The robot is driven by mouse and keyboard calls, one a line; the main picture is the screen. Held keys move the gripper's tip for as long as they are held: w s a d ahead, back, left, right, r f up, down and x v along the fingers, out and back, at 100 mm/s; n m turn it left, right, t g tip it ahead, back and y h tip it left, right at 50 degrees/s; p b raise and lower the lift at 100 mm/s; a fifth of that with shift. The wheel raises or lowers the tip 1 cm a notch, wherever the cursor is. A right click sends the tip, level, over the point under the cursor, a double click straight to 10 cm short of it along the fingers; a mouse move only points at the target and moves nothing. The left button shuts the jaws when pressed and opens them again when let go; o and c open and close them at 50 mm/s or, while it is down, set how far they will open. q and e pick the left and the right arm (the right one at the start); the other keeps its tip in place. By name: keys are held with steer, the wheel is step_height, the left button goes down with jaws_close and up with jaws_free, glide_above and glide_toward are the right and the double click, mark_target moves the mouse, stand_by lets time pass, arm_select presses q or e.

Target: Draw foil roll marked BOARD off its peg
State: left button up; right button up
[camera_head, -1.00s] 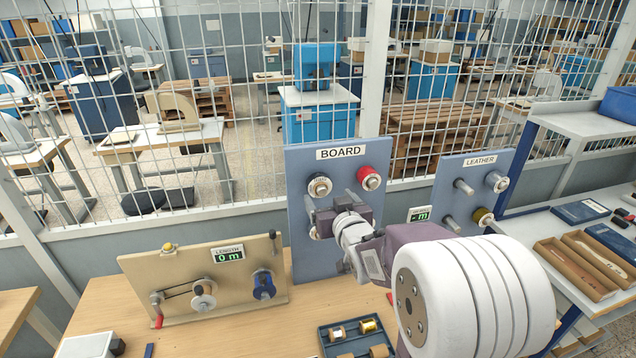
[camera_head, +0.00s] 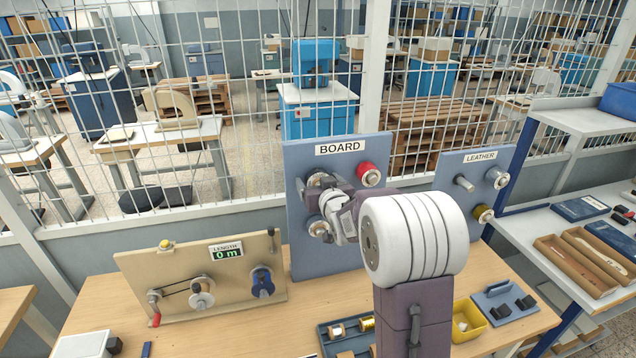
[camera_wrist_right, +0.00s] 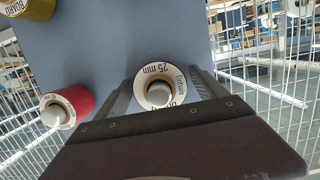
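The BOARD panel (camera_head: 340,149) is a blue-grey upright board with rolls on pegs. A red roll (camera_head: 369,174) sits at its upper right, and also shows in the right wrist view (camera_wrist_right: 67,107). My right gripper (camera_head: 318,195) is at the panel's left side, with a finger on each side of a white-faced roll (camera_wrist_right: 160,86) marked 25 mm. I cannot tell whether the fingers press on it. A gold roll marked BOARD (camera_wrist_right: 30,8) shows at the wrist view's upper left. My arm hides part of the panel. My left gripper is not in view.
A tan LENGTH winding stand (camera_head: 205,285) stands left on the table. A dark tray (camera_head: 340,342) with small rolls, a yellow bin (camera_head: 468,320) and a blue block (camera_head: 503,302) are in front. The LEATHER panel (camera_head: 475,168) stands right; wire fencing runs behind.

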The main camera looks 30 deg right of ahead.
steer(key=shift+s, duration=0.1)
steer(key=c, duration=1.4)
steer(key=shift+r, duration=0.1)
steer(key=shift+s+a+b, duration=0.1)
steer(key=shift+s+b, duration=0.25)
steer(key=shift+b, duration=0.05)
steer(key=shift+f+b+v, duration=0.25)
steer(key=shift+f+v, duration=0.05)
steer(key=shift+v, duration=1.05)
steer(key=shift+f+b+v, duration=0.25)
steer(key=shift+v, duration=1.1)
steer(key=shift+f+b+v, duration=0.25)
steer(key=shift+f+v, duration=0.05)
steer(key=shift+v, duration=1.1)
steer(key=shift+s, duration=0.15)
